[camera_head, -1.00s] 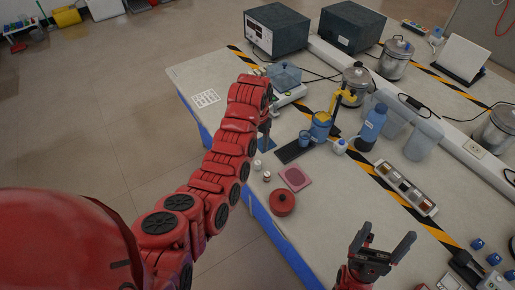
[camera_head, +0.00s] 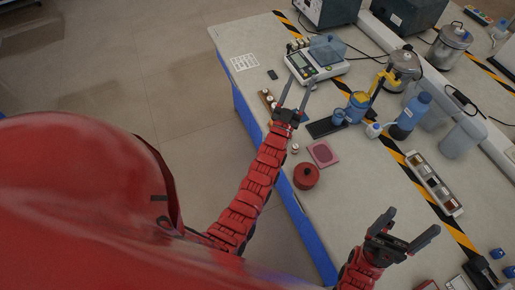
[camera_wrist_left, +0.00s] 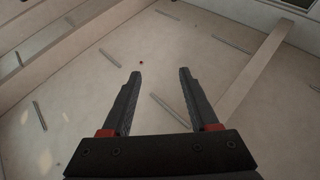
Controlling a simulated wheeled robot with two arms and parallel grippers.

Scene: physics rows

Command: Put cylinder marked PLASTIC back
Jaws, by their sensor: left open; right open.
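A small pale cylinder (camera_head: 295,149) stands on the table beside the pink square pad; its marking is too small to read. A wooden block (camera_head: 267,99) with small pieces lies left of my left gripper, partly hidden by it. I cannot tell which piece is marked PLASTIC. My left gripper (camera_head: 295,84) is open and empty, above the table between the block and the dark flat tray. In the left wrist view its fingers (camera_wrist_left: 155,72) are apart, with only ceiling-like surfaces behind them. My right gripper (camera_head: 413,219) is open and empty at the lower right.
A balance (camera_head: 318,68) stands at the back. A dark flat tray (camera_head: 327,127), pink pad (camera_head: 322,153) and red lidded pot (camera_head: 306,176) lie near the left arm.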

